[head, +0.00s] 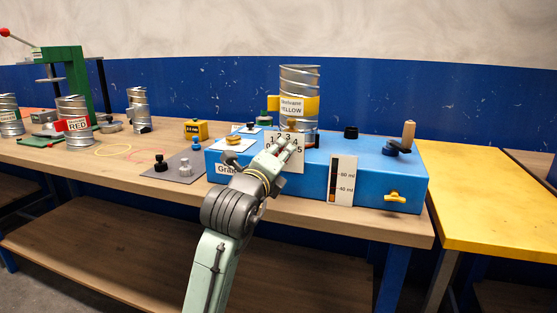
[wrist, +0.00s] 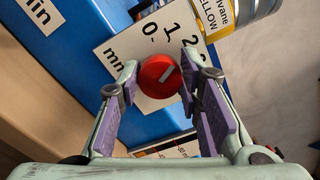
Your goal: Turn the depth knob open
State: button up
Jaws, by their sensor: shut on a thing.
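In the head view, my gripper (head: 288,146) reaches the dial plate (head: 298,164) on the front of the blue machine (head: 315,185) and hides the knob.
A metal spiral duct labelled YELLOW (head: 300,80) stands on the machine. A level gauge (head: 342,181) and a yellow tap (head: 396,197) are on its front, right of my gripper.

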jog(key=n, duration=0.4)
jog(key=shift+n, duration=0.3)
jog(key=n+p, duration=0.5)
jog(key=n, duration=0.7)
jog(key=n+p, duration=0.5)
jog(key=n, duration=0.8)
jog(key=shift+d+f+p, duration=0.1)
jog(key=shift+d+p, duration=0.1)
jog(key=shift+p, duration=0.15)
jog(key=shift+n+p, duration=0.65)
jog(key=shift+n, duration=0.55)
jog(key=shift+f, duration=0.1)
jog(key=o, duration=1.2)
jog(key=shift+s, duration=0.1)
jog(key=shift+c, duration=0.2)
